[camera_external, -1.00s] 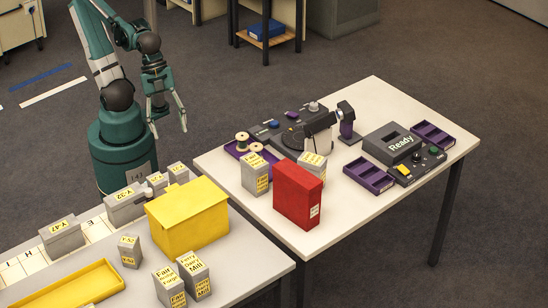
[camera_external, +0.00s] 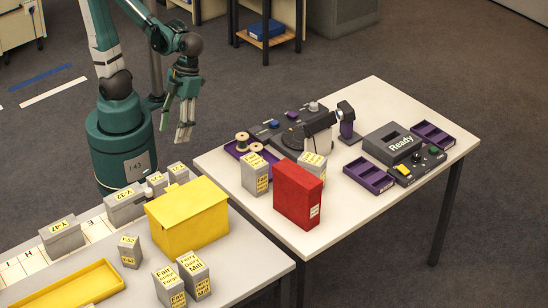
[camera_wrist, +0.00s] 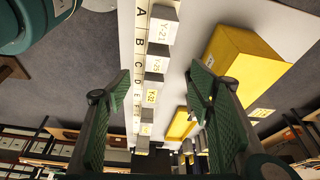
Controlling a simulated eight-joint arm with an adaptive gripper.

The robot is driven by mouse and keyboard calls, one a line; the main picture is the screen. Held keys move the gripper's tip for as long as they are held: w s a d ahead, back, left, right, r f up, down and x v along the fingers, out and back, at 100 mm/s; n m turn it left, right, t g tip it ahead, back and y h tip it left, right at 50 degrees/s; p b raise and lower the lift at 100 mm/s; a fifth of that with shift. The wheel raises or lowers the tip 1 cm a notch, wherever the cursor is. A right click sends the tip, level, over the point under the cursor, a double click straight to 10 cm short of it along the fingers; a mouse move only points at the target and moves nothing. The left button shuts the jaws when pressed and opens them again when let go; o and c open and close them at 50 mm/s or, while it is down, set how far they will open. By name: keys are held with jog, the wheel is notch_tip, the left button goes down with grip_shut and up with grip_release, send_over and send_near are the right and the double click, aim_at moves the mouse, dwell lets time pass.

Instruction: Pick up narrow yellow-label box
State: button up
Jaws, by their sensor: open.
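Several grey boxes with yellow labels stand on the two tables. A small narrow one (camera_external: 129,251) is on the near left table, left of the yellow bin. Two larger ones, one labelled Fair (camera_external: 169,286) and one labelled Mill (camera_external: 195,275), stand at its front. Y-labelled boxes (camera_external: 125,205) stand in a row along the lettered strip; some show in the wrist view (camera_wrist: 160,35). My gripper (camera_external: 184,136) hangs open and empty beyond the tables, apart from every box. Its spread fingers (camera_wrist: 160,95) show in the wrist view.
A yellow bin (camera_external: 190,220) and a yellow tray (camera_external: 75,287) occupy the left table. The right table holds a red box (camera_external: 298,197), a dark console (camera_external: 285,132), purple trays (camera_external: 369,178) and a Ready device (camera_external: 398,142). Its front right area is clear.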

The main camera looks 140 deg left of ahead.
aim_at(177, 168)
jog(key=shift+m, duration=0.8)
notch_tip(177, 168, down, 15)
jog(key=shift+w+a+r, duration=0.1)
jog(key=shift+x, duration=1.3)
jog(key=shift+b+x, duration=1.15)
jog(key=shift+x, duration=1.45)
jog(key=c, duration=1.1)
